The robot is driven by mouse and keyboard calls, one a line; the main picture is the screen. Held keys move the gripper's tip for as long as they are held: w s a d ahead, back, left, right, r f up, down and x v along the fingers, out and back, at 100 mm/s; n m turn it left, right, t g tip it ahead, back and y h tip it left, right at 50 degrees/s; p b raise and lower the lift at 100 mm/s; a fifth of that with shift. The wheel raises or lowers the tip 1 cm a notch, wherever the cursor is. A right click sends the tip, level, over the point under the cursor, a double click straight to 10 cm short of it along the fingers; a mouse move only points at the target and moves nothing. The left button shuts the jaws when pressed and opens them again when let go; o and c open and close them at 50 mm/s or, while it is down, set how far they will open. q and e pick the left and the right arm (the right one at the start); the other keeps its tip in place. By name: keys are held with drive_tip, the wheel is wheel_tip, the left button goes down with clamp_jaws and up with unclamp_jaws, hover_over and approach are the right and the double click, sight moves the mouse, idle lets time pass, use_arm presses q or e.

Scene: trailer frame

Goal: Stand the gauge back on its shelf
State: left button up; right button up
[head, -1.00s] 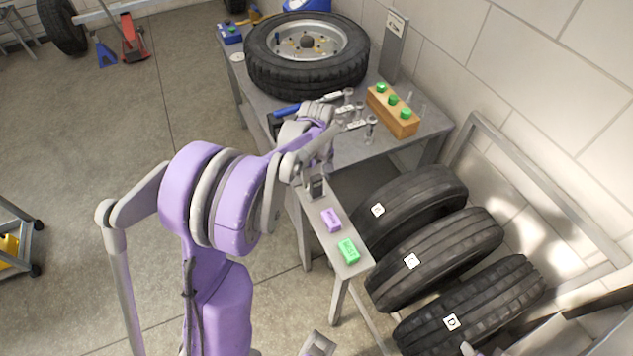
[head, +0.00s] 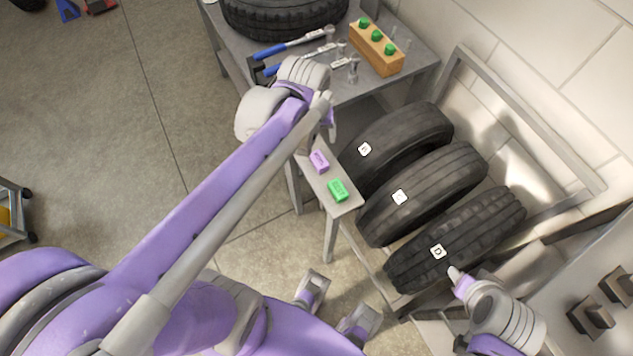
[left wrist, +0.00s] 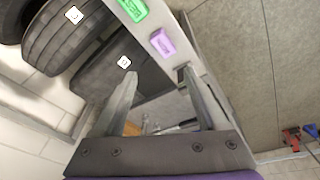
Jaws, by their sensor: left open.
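I cannot make out the gauge for certain in either view now. A narrow grey ledge (head: 343,206) sticks out from the workbench. It carries a purple block (head: 319,161) and a green block (head: 337,190). My left gripper (left wrist: 158,75) is open, with nothing between its fingers, close to the purple block (left wrist: 162,42) in the left wrist view. In the head view my left arm largely hides that gripper and the ledge's inner end. My right gripper (head: 456,276) is near the lowest tyre at the lower right. Its jaw opening is not clear.
Several black tyres (head: 420,205) with white letter tags stand in a rack right of the ledge. The workbench (head: 385,92) holds a wheel (head: 285,18), blue-handled tools (head: 280,48) and a wooden block with green-topped pieces (head: 376,50). The floor (head: 130,150) at left is open.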

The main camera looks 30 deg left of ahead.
use_arm(q)
drive_tip(key=s+d+f+m+t, duration=0.2)
drive_tip(key=s+d+m, duration=0.4)
drive_tip(key=s, duration=0.3)
drive_tip(key=shift+s+d+f+t, duration=0.4)
drive_tip(key=shift+f, duration=0.45)
